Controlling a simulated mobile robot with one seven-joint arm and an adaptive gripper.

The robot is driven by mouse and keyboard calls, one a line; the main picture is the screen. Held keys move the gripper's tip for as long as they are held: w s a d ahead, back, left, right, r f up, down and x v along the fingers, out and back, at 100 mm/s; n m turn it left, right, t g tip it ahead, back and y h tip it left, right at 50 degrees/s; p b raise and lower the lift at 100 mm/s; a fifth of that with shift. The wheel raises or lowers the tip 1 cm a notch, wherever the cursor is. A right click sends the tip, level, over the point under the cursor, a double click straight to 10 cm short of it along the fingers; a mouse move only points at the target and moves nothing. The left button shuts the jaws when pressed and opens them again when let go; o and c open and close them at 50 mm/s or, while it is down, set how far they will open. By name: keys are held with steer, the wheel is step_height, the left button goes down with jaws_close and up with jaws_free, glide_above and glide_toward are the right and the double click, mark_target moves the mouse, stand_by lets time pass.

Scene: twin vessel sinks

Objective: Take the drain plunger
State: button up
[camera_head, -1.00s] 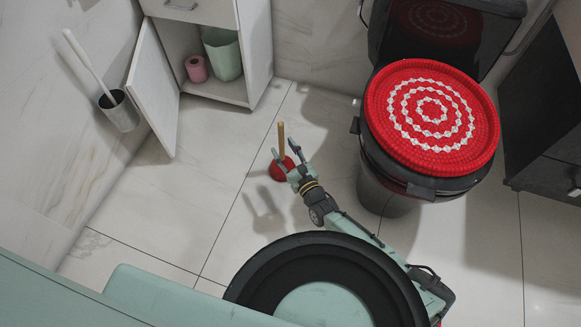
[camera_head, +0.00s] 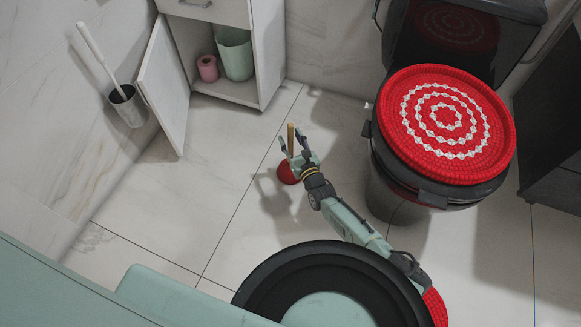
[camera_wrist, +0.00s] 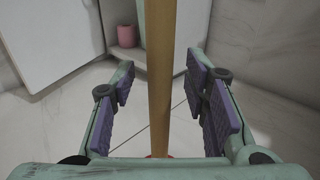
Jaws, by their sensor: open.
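The drain plunger has a red rubber cup (camera_head: 287,173) standing on the floor tiles and an upright wooden handle (camera_head: 291,138). My gripper (camera_head: 293,148) is open at the handle in the head view. In the wrist view the handle (camera_wrist: 161,75) runs upright between the two purple-padded fingers of my gripper (camera_wrist: 166,105). A gap shows on both sides of the handle, so the pads look apart from it. Only a sliver of the red cup shows at the bottom of the wrist view, behind my gripper's base.
A black toilet with a red patterned lid cover (camera_head: 445,123) stands to the right. An open white cabinet (camera_head: 270,55) holds a pink roll (camera_head: 207,68) and a green bin (camera_head: 235,54). A toilet brush holder (camera_head: 128,106) is at the left wall. Floor left of the plunger is clear.

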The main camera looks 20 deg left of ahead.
steer(key=shift+w+a, duration=0.25)
jaws_close()
stand_by(0.4)
stand_by(0.5)
